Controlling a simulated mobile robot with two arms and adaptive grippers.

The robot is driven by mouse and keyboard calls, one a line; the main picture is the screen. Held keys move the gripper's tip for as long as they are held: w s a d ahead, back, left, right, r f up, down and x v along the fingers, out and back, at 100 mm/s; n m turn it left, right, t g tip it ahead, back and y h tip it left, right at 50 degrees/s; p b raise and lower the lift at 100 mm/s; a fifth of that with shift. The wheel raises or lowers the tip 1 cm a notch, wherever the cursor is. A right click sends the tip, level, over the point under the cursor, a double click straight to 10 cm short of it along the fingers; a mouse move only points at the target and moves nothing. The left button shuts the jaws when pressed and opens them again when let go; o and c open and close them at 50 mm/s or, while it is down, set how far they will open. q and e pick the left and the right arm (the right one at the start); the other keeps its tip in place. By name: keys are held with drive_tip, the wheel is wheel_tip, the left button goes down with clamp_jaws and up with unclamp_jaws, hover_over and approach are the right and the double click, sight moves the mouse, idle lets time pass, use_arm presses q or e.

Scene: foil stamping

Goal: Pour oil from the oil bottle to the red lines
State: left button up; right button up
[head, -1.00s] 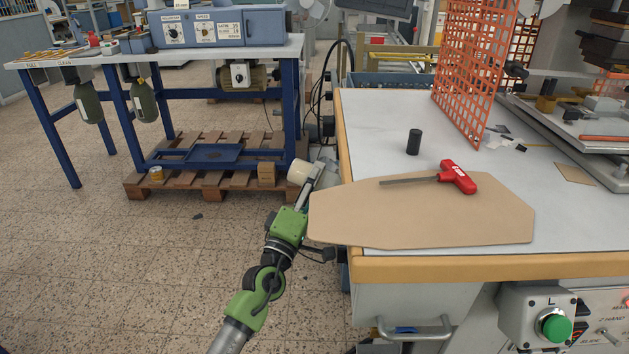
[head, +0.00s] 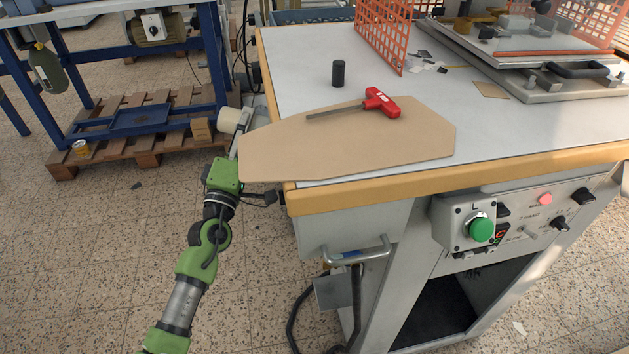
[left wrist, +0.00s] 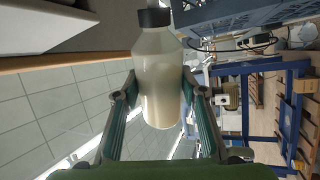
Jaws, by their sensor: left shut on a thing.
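My left gripper (head: 233,147) is beside the left edge of the machine table, next to the tip of a tan board. It is shut on the oil bottle (head: 235,120), whose pale rounded end shows in the head view. In the left wrist view the bottle (left wrist: 160,85) is between the two fingers (left wrist: 160,100), translucent with pale liquid and a black cap (left wrist: 154,17). The bottle seems to lie on its side. I cannot make out clear red lines in either view. My right gripper is not in view.
The tan board (head: 350,145) overhangs the machine table (head: 290,70) at its left. An orange mesh guard (head: 383,32) stands behind. A wooden pallet (head: 90,150) is at left.

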use_arm(q)
drive_tip(key=shift+r, duration=0.15)
drive_tip(key=shift+d+n, duration=0.2)
drive_tip(key=shift+n, duration=0.1)
drive_tip(key=shift+a+f+n+t+y+p, duration=0.1)
drive_tip(key=shift+f+n+t+y+p, duration=0.3)
drive_tip(key=shift+f+n, duration=0.65)
drive_tip(key=shift+a+f+n+y, duration=0.35)
drive_tip(key=shift+n+y, duration=0.15)
drive_tip(key=shift+n, duration=0.15)
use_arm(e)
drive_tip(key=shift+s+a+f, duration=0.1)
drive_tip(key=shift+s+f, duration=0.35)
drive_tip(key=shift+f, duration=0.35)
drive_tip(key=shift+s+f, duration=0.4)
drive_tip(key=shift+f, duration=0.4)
